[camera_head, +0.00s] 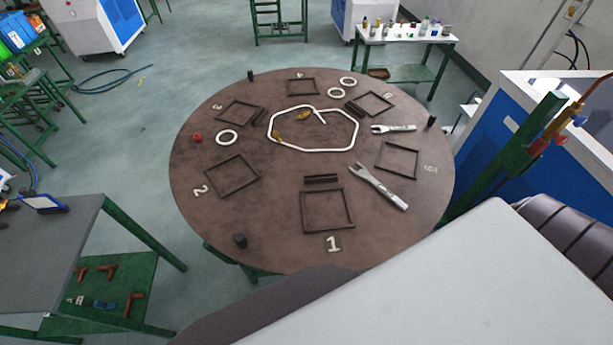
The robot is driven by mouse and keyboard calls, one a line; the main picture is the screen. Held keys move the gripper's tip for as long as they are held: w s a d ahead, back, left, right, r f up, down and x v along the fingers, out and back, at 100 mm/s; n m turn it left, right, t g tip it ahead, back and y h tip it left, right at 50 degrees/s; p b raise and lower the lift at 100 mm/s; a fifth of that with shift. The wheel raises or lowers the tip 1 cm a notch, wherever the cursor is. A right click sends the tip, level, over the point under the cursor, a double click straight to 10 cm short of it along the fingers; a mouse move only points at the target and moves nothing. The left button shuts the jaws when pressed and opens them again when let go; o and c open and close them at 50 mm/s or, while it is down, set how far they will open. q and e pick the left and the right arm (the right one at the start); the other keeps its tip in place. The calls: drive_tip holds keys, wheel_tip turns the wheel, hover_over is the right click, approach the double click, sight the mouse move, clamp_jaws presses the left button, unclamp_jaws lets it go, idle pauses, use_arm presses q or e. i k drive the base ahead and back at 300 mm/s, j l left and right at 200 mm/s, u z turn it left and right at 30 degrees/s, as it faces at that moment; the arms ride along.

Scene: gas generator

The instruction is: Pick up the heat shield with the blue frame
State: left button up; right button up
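A small flat panel with a blue frame and a pale face (43,203), which looks like the heat shield, is at the far left edge of the view. It appears tilted at the back left of the grey table (60,245). Neither of my grippers shows in the head view, so I cannot tell whether they are open or shut.
A round brown table (270,220) fills the middle, with dark square frames, white rings, a bent white tube (330,149) and two wrenches (379,187). Orange tools lie on the grey table's lower green shelf (75,325). Open floor (130,150) lies between the tables.

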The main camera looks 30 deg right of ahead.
sight(43, 201)
drive_tip(key=j+z, duration=0.2)
drive_tip(key=j, duration=0.5)
drive_tip(key=j+z, duration=0.2)
drive_tip(key=j, duration=0.5)
drive_tip(key=k+j+z, duration=0.2)
drive_tip(key=j, duration=0.45)
drive_tip(key=i, duration=0.05)
